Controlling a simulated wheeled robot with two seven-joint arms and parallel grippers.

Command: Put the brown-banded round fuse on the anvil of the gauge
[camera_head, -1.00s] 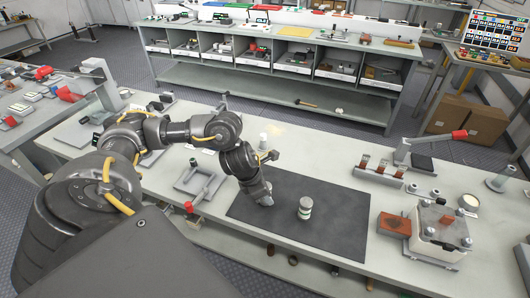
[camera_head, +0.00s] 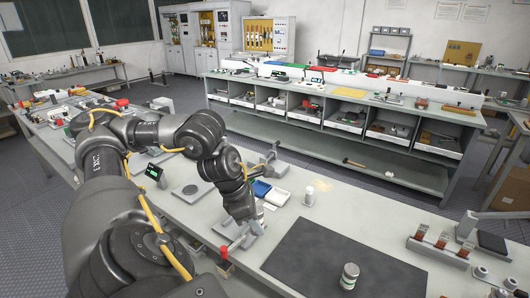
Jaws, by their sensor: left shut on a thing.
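My left gripper (camera_head: 243,228) points down just left of the dark mat, by a grey metal fixture. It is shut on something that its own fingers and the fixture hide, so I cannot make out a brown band. A pale round piece (camera_head: 308,198) stands on the bench behind the mat. My right gripper is out of view.
The dark mat (camera_head: 325,262) is mostly bare. Blue and white trays (camera_head: 277,196) lie behind my gripper. A holder with reddish fuses (camera_head: 440,243) and a black pad (camera_head: 492,243) are at the right. A low shelf bench (camera_head: 330,140) stands across the aisle.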

